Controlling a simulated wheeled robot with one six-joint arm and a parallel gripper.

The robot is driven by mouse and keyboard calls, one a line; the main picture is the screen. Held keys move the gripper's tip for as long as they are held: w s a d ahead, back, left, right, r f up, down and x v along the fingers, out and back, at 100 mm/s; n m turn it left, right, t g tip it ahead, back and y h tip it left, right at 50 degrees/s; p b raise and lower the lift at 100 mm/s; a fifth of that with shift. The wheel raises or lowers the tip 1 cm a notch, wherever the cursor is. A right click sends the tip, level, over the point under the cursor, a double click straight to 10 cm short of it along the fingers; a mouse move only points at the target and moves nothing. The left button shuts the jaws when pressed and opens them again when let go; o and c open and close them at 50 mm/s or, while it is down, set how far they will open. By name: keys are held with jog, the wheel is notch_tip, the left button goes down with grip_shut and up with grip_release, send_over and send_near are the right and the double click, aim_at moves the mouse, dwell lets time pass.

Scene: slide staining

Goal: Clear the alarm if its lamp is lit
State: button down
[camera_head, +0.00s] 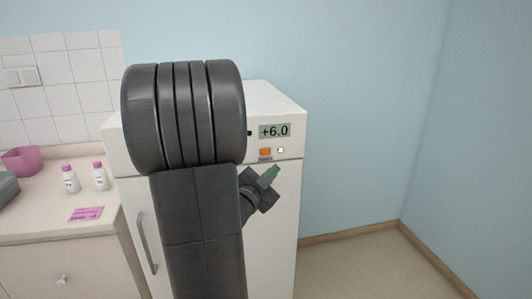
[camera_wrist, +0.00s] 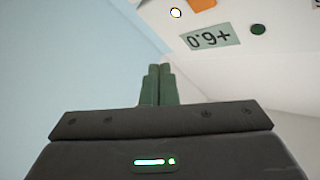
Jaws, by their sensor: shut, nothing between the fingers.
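A white fridge (camera_head: 285,215) has a panel with a display (camera_head: 274,131) reading +6.0. Below the display is an orange button (camera_head: 265,152), with a small label too blurred to read. Right of it is a small round lamp (camera_head: 281,150), bright whitish with a dark rim, which looks lit. A dark green round spot (camera_wrist: 258,29) beside the display looks unlit. The wrist view shows the panel upside down, with the lamp and part of the orange button (camera_wrist: 202,4) at the top. My gripper (camera_head: 275,170) is shut and empty, just below the button and lamp; I see no contact.
A counter (camera_head: 30,232) to the left holds two white bottles with pink caps (camera_head: 100,176), a pink label (camera_head: 86,214) and a pink container (camera_head: 21,160). The floor (camera_head: 350,265) right of the fridge is clear.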

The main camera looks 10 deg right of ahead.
aim_at(265, 152)
jog(key=shift+w+a+p, duration=0.15)
jog(key=shift+w+p, duration=0.4)
jog(key=shift+w, duration=3.5)
jog(key=shift+w, duration=0.1)
jog(key=shift+w, duration=0.3)
jog(key=shift+w, duration=0.35)
jog(key=shift+s+b, duration=0.1)
jog(key=shift+b, duration=0.2)
jog(key=shift+s+b, duration=0.3)
jog(key=shift+s, duration=0.35)
